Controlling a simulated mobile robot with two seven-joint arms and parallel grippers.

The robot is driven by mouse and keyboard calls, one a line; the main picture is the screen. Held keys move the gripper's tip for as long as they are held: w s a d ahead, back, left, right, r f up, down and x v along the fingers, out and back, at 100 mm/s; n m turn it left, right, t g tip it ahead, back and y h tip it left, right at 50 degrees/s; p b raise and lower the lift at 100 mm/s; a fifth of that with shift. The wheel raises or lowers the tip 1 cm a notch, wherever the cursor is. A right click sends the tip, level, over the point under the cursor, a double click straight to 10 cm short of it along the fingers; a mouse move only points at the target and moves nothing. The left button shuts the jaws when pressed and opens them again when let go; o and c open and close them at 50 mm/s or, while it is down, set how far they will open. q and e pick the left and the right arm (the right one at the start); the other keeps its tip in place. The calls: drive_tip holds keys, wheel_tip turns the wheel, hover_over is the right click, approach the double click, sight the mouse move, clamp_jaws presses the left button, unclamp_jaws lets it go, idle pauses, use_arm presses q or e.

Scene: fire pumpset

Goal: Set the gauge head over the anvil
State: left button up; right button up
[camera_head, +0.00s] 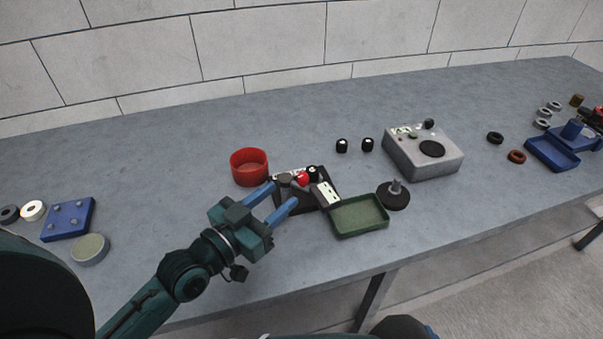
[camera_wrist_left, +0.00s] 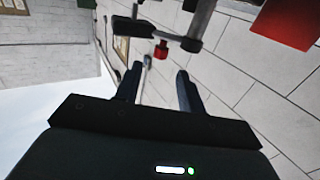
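A gauge stand with a black base (camera_head: 312,204) stands mid-table, with a red knob (camera_head: 302,179) and a light-faced gauge head (camera_head: 325,193) on its right side. I cannot tell what lies right under the head. A round dark disc with a grey stud (camera_head: 394,195) stands to the right; I cannot tell whether it is the anvil. My left gripper (camera_head: 284,194) is open and empty, its blue fingers pointing at the stand from the lower left. In the left wrist view the red knob (camera_wrist_left: 161,50) and dark stand arm (camera_wrist_left: 160,33) show beyond the spread fingers. My right gripper is not in view.
A green tray (camera_head: 360,232) sits close right of the stand, a red bowl (camera_head: 249,167) behind left. A grey box (camera_head: 424,158) and two black knobs stand at the back right. A blue block (camera_head: 68,218) and round tin (camera_head: 90,249) are far left.

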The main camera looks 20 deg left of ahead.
sight(299, 180)
use_arm(q)
drive_tip(key=x, duration=0.8)
clamp_jaws()
idle(0.5)
